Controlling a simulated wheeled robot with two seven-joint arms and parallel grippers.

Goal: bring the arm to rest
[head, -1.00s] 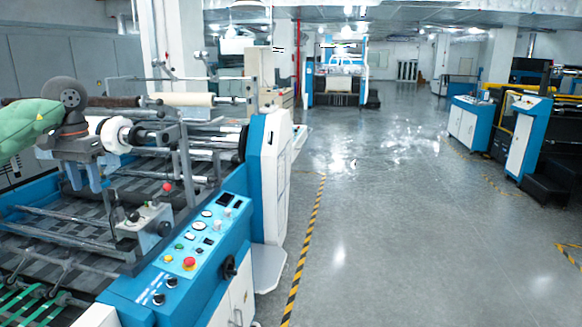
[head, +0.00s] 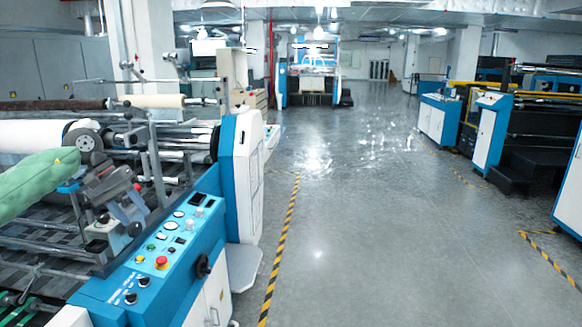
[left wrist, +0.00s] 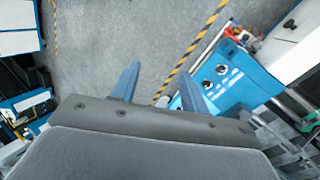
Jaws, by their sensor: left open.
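My left gripper (head: 122,208) is at the left of the head view, on the green arm that comes in from the left edge. It is above the laminating machine (head: 150,277), tilted, close to the blue control panel. In the left wrist view its two blue-grey fingers (left wrist: 158,88) stand wide apart with nothing between them. The floor and part of the blue panel (left wrist: 222,88) show beyond them. My right gripper is in neither view.
A white roll (head: 30,135) lies on the machine behind my left arm. The control panel has a red button (head: 161,263) and several knobs. A yellow-black floor stripe (head: 281,245) runs beside the machine. The grey aisle (head: 380,230) is clear; other machines stand right.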

